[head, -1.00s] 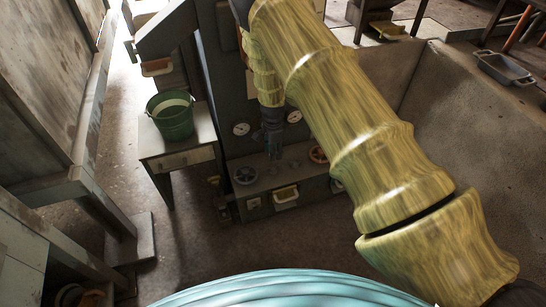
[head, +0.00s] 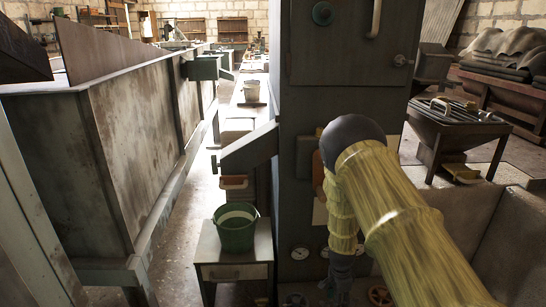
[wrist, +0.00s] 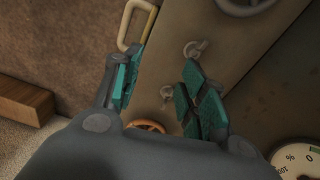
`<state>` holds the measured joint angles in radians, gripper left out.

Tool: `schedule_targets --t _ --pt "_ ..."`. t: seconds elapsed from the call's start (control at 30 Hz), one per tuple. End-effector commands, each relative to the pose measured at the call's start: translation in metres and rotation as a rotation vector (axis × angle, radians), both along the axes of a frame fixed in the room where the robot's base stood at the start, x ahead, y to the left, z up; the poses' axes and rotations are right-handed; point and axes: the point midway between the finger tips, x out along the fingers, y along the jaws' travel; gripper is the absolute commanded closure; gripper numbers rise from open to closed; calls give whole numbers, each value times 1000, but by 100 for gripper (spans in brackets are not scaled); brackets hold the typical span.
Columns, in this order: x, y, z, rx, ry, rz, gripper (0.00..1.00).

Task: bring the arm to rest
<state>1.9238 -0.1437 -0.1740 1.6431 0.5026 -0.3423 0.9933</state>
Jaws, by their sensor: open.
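My gripper (wrist: 163,90) is open and empty in the wrist view, its two fingers with teal pads standing well apart. Behind the gap between them is a beige panel (wrist: 170,65) with small metal taps. The gripper also shows in the head view (head: 339,278) as a dark shape hanging down in front of the dark machine cabinet (head: 345,90), close to its gauges. My yellow-green arm comes in from the lower right and bends down at a dark round joint.
A cream handle (wrist: 137,24), an orange handwheel (wrist: 147,127) and a dial gauge (wrist: 299,162) lie around the gripper. A green bucket (head: 236,228) stands on a small table (head: 233,268) left of the cabinet. Open floor (head: 185,235) runs farther left, beside a long metal tank (head: 140,130).

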Motion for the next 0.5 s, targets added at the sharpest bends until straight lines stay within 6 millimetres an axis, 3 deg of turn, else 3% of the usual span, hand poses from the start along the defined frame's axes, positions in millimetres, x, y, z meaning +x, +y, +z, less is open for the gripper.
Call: schedule_targets --t 0.03,0.23,0.4,0.5 --pt "-28 -7 -15 -15 18 55 58" --pt "-134 -28 -58 -66 62 361 58" --pt "-231 -31 -76 -67 93 657 58" --pt "-284 -25 -77 -50 98 829 58"
